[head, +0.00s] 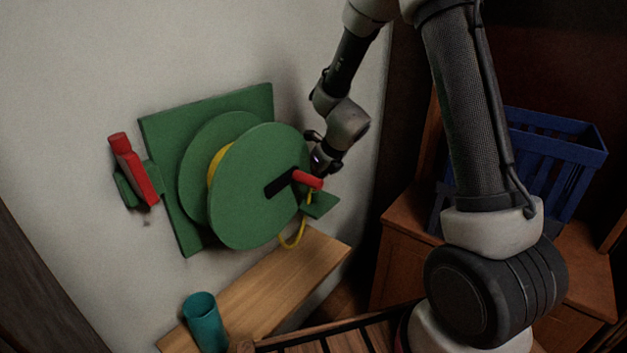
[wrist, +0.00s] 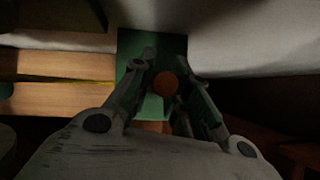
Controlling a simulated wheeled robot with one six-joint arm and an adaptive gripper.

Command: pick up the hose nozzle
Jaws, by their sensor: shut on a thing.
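The hose nozzle (wrist: 165,84) shows in the wrist view as a round orange-red end between the two fingers of my gripper (wrist: 169,64). My gripper is shut on it, over a green bracket (wrist: 152,45). In the head view my gripper (head: 320,166) points down at the right side of the green hose reel (head: 250,205), just above the bracket (head: 320,206). There the nozzle is mostly hidden behind the reel's red crank handle (head: 308,180) and my fingers. A yellow hose (head: 296,238) loops below the reel and rises towards the bracket.
A red bottle-like thing (head: 135,172) sits in a green holder left of the reel. A teal cup (head: 204,322) stands on a wooden shelf (head: 275,280) below. A blue crate (head: 560,150) stands on a wooden cabinet at right. The wall is close behind the reel.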

